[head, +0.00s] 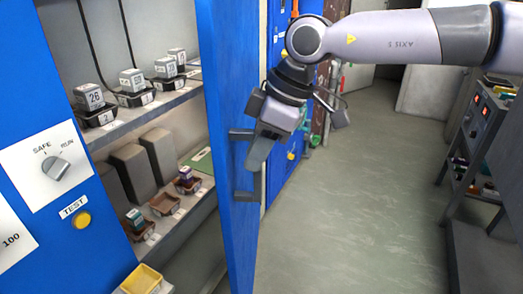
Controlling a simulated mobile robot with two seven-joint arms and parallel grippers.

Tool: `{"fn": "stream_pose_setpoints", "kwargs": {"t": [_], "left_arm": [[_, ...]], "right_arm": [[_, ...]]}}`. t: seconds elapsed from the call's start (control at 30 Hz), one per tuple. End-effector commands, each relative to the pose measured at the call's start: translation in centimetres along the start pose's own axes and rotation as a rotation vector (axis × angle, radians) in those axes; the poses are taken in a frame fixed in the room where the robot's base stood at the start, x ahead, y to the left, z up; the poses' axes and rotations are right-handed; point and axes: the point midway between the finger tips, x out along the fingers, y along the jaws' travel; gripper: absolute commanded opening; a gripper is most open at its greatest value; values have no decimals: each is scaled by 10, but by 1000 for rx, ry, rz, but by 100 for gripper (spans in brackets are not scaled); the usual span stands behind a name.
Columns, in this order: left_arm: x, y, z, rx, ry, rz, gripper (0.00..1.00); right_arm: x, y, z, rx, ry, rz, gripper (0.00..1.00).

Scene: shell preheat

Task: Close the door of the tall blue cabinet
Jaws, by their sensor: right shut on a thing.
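The tall blue cabinet (32,75) fills the left side of the head view. Its blue door (226,120) stands wide open, swung out toward me and seen nearly edge-on. A dark handle (245,196) juts from the door's right side. My right gripper (258,158) reaches down from the upper right and is shut on the handle, covering part of its upper section. My left gripper is out of view.
Inside the cabinet, shelves hold numbered blocks in black trays (100,118), brown trays (165,204) and a yellow bin (142,279). The floor (345,215) right of the door is clear. A grey rack (470,140) stands at the right.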

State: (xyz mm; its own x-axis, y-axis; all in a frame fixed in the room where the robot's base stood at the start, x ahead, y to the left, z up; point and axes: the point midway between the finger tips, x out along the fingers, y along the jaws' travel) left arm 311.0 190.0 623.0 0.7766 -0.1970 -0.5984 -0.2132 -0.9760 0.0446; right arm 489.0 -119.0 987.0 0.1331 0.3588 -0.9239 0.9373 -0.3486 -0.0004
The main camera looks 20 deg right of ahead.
Motion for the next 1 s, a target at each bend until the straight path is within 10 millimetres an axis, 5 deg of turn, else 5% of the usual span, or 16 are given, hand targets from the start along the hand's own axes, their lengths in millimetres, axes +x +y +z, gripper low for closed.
{"fn": "stream_pose_setpoints", "kwargs": {"t": [0.5, 0.53, 0.6, 1.0], "left_arm": [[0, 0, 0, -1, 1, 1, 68], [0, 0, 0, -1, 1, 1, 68], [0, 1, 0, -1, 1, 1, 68], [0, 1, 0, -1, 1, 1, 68]], "right_arm": [[0, 1, -1, 2, -2, 1, 0], [0, 1, -1, 2, -2, 1, 28], [0, 1, -1, 2, -1, 1, 43], [-8, 2, -2, 2, 0, 5, 43]]}}
